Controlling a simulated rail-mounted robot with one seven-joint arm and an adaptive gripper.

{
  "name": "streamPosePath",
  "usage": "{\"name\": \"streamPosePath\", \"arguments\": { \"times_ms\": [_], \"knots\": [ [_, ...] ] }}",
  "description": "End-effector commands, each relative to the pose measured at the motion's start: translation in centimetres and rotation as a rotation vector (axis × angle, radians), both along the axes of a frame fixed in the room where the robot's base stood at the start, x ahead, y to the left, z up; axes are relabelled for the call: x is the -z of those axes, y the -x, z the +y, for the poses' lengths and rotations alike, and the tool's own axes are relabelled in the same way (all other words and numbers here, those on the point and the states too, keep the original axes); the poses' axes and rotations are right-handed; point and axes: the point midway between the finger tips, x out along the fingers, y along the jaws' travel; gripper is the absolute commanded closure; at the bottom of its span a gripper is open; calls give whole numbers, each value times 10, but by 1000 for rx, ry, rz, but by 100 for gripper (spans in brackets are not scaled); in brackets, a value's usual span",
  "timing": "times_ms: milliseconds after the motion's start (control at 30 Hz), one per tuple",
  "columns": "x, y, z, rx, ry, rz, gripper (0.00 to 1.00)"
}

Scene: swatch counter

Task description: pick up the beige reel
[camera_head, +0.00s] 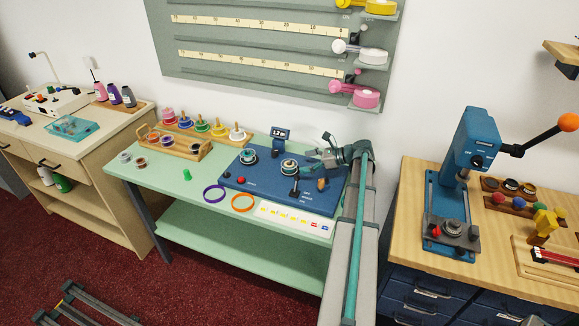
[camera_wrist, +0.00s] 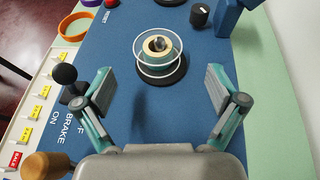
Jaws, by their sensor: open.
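A reel with a beige middle, a thin white rim and some teal below (camera_wrist: 157,46) sits around a dark post on a black round base in the wrist view. In the head view it seems to be the right-hand reel (camera_head: 289,164) on the blue board. My gripper (camera_wrist: 162,82) is open and empty, with its two fingers spread to the left and right, short of the reel in the picture. In the head view my gripper (camera_head: 318,160) is just right of that reel. Nothing is between the fingers except bare blue board and part of the black base.
The blue board (camera_head: 240,188) also carries another reel (camera_head: 249,154), a small display (camera_head: 281,134) and a black-knobbed lever (camera_wrist: 65,74). Purple (camera_head: 214,194) and orange rings (camera_head: 243,203) lie at the front. A wooden rack (camera_head: 180,151) stands left.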

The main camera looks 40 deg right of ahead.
Motion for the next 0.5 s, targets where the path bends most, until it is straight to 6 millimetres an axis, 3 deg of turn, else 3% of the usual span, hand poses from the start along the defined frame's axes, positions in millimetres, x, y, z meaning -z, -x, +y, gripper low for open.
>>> {"name": "streamPosePath", "arguments": {
  "times_ms": [500],
  "knots": [
    [19,-35,31,0,1,2,5]
  ]
}}
